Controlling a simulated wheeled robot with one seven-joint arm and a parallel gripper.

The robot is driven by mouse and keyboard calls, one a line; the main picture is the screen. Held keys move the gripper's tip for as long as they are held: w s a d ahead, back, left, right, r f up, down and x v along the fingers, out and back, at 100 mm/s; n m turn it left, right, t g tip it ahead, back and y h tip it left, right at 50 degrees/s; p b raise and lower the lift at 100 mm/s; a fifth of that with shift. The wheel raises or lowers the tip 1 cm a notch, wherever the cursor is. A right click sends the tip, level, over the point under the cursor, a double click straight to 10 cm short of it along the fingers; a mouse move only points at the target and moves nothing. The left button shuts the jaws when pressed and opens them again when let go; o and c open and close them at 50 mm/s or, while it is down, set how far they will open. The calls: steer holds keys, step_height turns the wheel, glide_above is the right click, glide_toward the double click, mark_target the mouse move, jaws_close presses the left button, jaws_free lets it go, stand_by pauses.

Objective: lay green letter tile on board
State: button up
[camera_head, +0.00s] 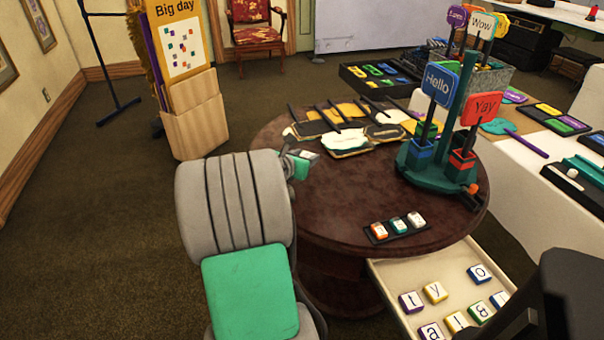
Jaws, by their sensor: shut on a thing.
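My gripper (297,163) is at the left edge of the round dark table, partly hidden by my own grey and green arm. It is shut on a small tile with green sides and a pale top, the green letter tile (301,168); its letter is too small to read. A small black board (401,236) lies on the near right part of the table. An orange-sided tile (379,231), a teal-green tile (398,224) and a pale tile (416,219) sit in a row on it. My gripper is to the left of the board and apart from it.
A green stand (432,178) with sign paddles occupies the table's right side. Dark-handled paddles (347,142) lie at its back. A pale open tray (387,288) with several letter tiles is below the near edge. The table's middle is clear.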

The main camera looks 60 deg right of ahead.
steer(key=f, duration=0.1)
steer(key=w+d+f, duration=0.2)
steer(key=shift+f+b, duration=0.2)
steer(key=shift+b, duration=0.15)
steer(key=shift+f+b, duration=0.55)
steer(key=shift+f, duration=0.85)
steer(key=shift+f, duration=0.15)
steer(key=o, duration=1.3)
